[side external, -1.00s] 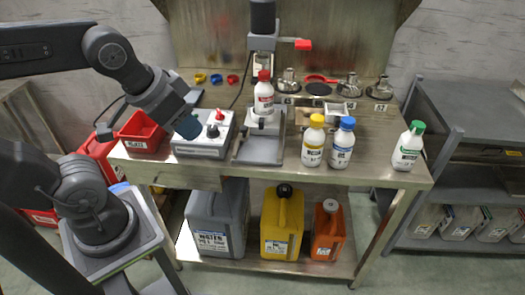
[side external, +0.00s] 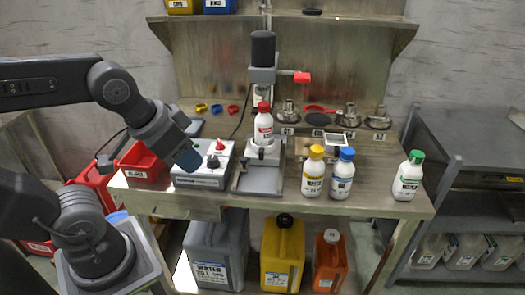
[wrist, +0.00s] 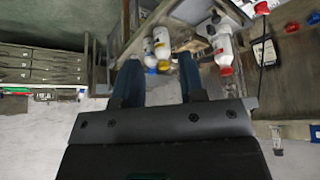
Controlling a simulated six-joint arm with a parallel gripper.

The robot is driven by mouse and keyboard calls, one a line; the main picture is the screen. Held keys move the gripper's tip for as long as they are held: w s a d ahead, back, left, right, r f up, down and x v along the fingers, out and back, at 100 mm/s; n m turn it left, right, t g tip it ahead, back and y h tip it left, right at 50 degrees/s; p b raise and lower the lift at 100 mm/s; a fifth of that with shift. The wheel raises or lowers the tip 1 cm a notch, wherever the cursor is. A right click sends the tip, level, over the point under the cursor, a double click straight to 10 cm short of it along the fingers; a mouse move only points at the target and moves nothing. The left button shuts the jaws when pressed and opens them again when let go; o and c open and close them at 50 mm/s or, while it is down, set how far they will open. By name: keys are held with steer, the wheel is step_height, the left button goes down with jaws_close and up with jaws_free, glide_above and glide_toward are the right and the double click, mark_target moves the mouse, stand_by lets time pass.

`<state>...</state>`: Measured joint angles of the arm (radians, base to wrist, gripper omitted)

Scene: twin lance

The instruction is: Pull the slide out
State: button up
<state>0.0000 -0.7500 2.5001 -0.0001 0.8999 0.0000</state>
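A grey press-like stand (side external: 262,70) with a red-tipped lever (side external: 301,77) stands on the bench. At its foot, a white red-capped bottle (side external: 263,130) stands upright on a light holder, with a flat grey plate (side external: 259,180) in front. I cannot tell for certain which part is the slide. My gripper (side external: 188,158), with blue fingers, hangs above the control box (side external: 203,165), left of the stand and apart from it. In the wrist view my gripper (wrist: 158,60) has its fingers apart with nothing between them; the red-capped bottle (wrist: 223,50) shows to their right.
Yellow-capped (side external: 313,173), blue-capped (side external: 342,174) and green-capped (side external: 408,177) bottles stand on the bench right of the stand. A red bin (side external: 141,162) is at the left. Metal fittings (side external: 348,116) line the back. Jugs (side external: 283,250) stand below. Bench surface before the green-capped bottle is clear.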

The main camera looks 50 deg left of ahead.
stand_by(0.3)
steer(key=shift+o, duration=1.4)
steer(key=w+a+r+n+g, duration=0.1)
steer(key=w+a+n, duration=0.2)
steer(key=w+n, duration=0.2)
steer(key=shift+w+r+n+g, duration=0.3)
steer(key=shift+w+n+g, duration=0.1)
steer(key=shift+w, duration=0.75)
steer(key=n+g, duration=0.4)
steer(key=n, duration=0.8)
glide_above(244, 158)
step_height(244, 158, down, 7)
step_height(244, 158, down, 13)
steer(key=shift+s+f, duration=0.1)
jaws_close()
